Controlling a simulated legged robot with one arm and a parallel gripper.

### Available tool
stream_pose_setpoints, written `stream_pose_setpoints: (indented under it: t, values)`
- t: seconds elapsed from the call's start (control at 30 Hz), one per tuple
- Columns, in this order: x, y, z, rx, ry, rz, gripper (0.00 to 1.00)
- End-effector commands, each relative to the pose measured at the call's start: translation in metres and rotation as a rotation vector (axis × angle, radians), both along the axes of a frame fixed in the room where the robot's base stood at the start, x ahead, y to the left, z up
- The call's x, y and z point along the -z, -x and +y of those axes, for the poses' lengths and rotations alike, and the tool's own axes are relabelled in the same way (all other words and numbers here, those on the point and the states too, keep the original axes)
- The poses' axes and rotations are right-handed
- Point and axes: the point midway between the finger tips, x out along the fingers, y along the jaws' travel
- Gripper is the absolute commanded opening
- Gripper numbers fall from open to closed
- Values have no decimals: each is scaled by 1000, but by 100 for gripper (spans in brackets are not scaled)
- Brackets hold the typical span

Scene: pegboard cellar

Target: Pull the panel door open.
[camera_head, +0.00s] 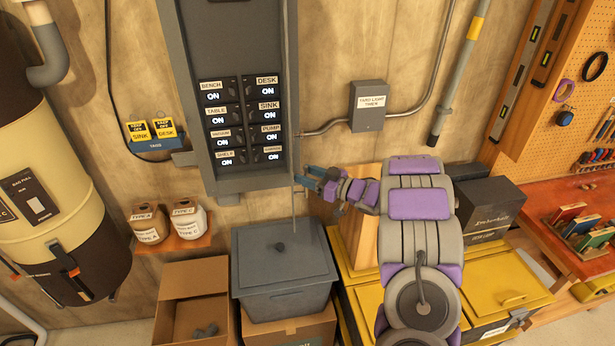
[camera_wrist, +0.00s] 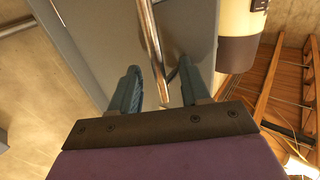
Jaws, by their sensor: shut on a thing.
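The grey electrical panel (camera_head: 180,80) on the wall stands open, with its labelled switches showing. Its door shows nearly edge-on as a thin grey strip (camera_head: 291,90) along the panel's right side, swung out from the wall. In the wrist view the grey door face (camera_wrist: 95,35) fills the upper middle, with a round metal bar handle (camera_wrist: 151,40) running down it. My gripper (camera_head: 308,176) is at the lower part of the door, right of the panel. In the wrist view its teal fingers (camera_wrist: 162,90) are on either side of the handle, shut on it. The exact contact is partly hidden.
A grey timer box (camera_head: 368,106) and conduit are on the wall at right. Below stand a grey lidded bin (camera_head: 283,262), an open carton (camera_head: 193,300) and yellow cases (camera_head: 500,285). A tank (camera_head: 55,190) is at left, a red-topped workbench (camera_head: 550,215) at right.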

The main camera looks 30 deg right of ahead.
Motion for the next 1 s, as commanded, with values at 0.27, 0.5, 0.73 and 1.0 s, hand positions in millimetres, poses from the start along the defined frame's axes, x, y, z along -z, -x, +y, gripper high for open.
stream_pose_setpoints:
  t: [0.27,0.5,0.73,1.0]
  values:
    - [0,15,-10,9,1,-2,31]
    - [1,62,-33,8,3,-1,31]
    - [1,105,-53,8,4,-1,31]
    - [0,142,-75,3,5,-3,31]
